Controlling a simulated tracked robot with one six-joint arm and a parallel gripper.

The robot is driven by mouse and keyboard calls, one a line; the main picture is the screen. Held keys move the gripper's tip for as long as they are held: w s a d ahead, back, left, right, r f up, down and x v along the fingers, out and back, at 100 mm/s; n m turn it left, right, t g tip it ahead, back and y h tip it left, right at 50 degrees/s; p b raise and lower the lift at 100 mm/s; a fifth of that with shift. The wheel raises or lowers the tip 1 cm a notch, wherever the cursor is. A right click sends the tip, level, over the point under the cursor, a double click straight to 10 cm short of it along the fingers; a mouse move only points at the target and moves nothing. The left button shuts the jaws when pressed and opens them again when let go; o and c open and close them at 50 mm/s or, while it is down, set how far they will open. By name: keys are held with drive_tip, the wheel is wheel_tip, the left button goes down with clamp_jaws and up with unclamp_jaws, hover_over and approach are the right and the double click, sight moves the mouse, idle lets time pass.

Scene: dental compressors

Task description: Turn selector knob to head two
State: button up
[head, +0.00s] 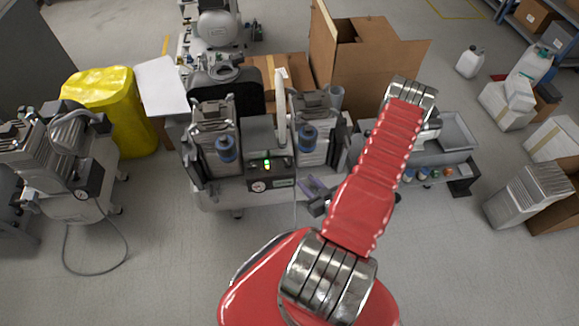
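A twin-head compressor (240,197) stands in the middle of the head view, with a blue cylinder on each side of its dark control panel (262,150). A green-lit switch (267,164) and a round white gauge (258,186) show on the panel. Small dark controls sit beside the switch, but I cannot tell which is the selector knob. My red arm reaches up and right, covering the area right of the compressor. A dark part that looks like my gripper (318,207) shows at the arm's left edge, right of and below the panel. Its fingers are too small and covered to read.
Another compressor (68,150) stands at left, with a hose on the floor. A grey bench unit (455,135) is at right, beyond my arm.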

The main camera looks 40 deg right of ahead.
sight(289, 166)
drive_tip(key=shift+w, duration=0.1)
drive_tip(key=x, duration=1.3)
drive_tip(key=shift+w+f, duration=0.25)
drive_tip(key=shift+w, duration=0.05)
drive_tip(key=shift+c, duration=0.6)
clamp_jaws()
drive_tip(key=shift+a, duration=0.1)
